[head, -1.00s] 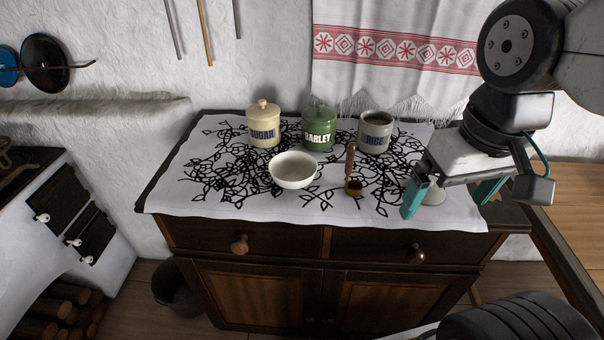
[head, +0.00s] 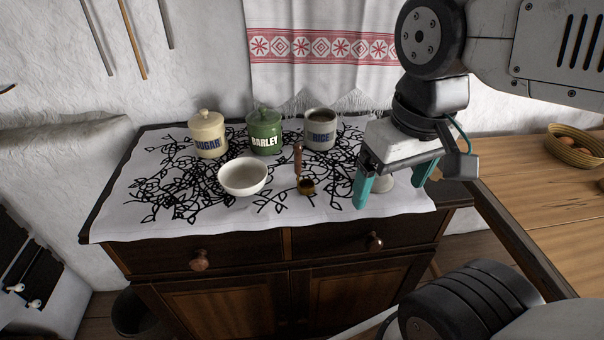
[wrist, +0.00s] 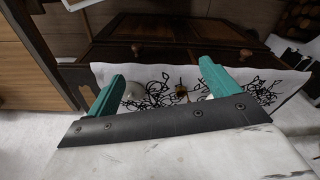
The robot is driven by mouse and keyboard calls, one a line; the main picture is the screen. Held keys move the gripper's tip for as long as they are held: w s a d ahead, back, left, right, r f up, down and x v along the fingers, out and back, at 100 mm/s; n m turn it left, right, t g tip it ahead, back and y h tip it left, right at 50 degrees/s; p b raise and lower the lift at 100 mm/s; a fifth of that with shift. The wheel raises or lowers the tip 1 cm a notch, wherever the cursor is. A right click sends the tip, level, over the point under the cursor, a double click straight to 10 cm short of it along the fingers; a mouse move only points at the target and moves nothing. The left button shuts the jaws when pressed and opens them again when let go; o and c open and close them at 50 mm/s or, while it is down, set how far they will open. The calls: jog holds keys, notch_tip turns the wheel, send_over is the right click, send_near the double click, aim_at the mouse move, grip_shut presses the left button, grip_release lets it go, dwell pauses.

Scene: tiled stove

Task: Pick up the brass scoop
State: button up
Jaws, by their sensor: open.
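The brass scoop (head: 306,187) lies on the cloth-covered chest, in front of the rice canister, with its brown handle (head: 298,160) pointing up in the head view. In the wrist view the scoop (wrist: 181,92) shows small, between the teal fingers and closer to the right one. My gripper (head: 389,191) is open and empty, to the right of the scoop and apart from it. Its two teal fingers also frame the wrist view (wrist: 161,70).
A white bowl (head: 243,178) stands left of the scoop. Behind are the sugar (head: 207,138), barley (head: 264,136) and rice (head: 321,134) canisters. A pale object (head: 383,183) is partly hidden behind my gripper. A basket (head: 574,150) sits on the wooden table at right.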

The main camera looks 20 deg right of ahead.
aim_at(298, 144)
jog(key=shift+a+f, duration=0.1)
jog(key=shift+f, duration=0.1)
jog(key=c, duration=0.5)
jog(key=w+a+f, duration=0.1)
jog(key=w, duration=0.4)
jog(key=w+a+g, duration=0.1)
jog(key=w, duration=0.5)
jog(key=w+a+f+g, duration=0.1)
jog(key=w, duration=0.5)
jog(key=shift+w+a+f+n, duration=0.2)
jog(key=shift+w+f+n, duration=0.05)
jog(key=shift+f+n, duration=0.05)
jog(key=c, duration=0.4)
jog(key=w, duration=0.4)
jog(key=w+a, duration=0.1)
jog(key=w, duration=0.1)
jog(key=shift+r, duration=0.2)
jog(key=shift+w+f+t, duration=0.15)
jog(key=shift+f+t, duration=0.05)
jog(key=shift+t, duration=0.1)
jog(key=shift+a+f, duration=0.1)
jog(key=shift+f, duration=3.45)
